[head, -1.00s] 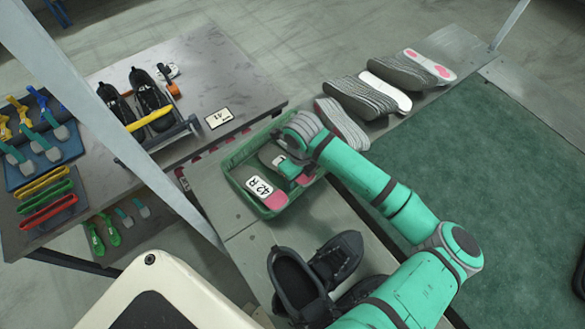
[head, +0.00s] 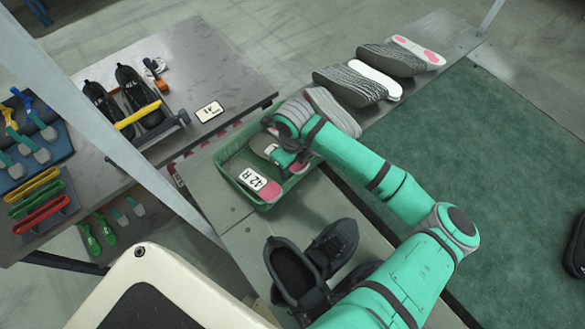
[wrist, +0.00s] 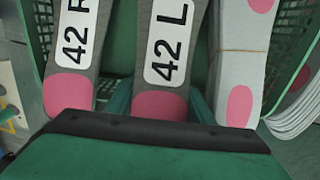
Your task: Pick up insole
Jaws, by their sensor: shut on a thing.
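My gripper (wrist: 162,106) is shut on the insole labelled 42 L (wrist: 166,60), a grey insole with a pink heel, in the middle of the wrist view. A finger shows on each side of its heel end. The insole marked 42 R (wrist: 72,55) lies to its left; it also shows in the head view (head: 255,180). Both are in or over the green basket (head: 226,172); I cannot tell whether the held one is lifted. In the head view my gripper (head: 290,160) is over the basket, and my wrist partly hides the held insole.
In the wrist view a pale insole stack (wrist: 238,60) with pink spots is at right. Rows of grey soles (head: 350,85) lie behind the basket. Dark shoes (head: 310,262) stand in front. A table (head: 215,75) at left holds shoes and tools.

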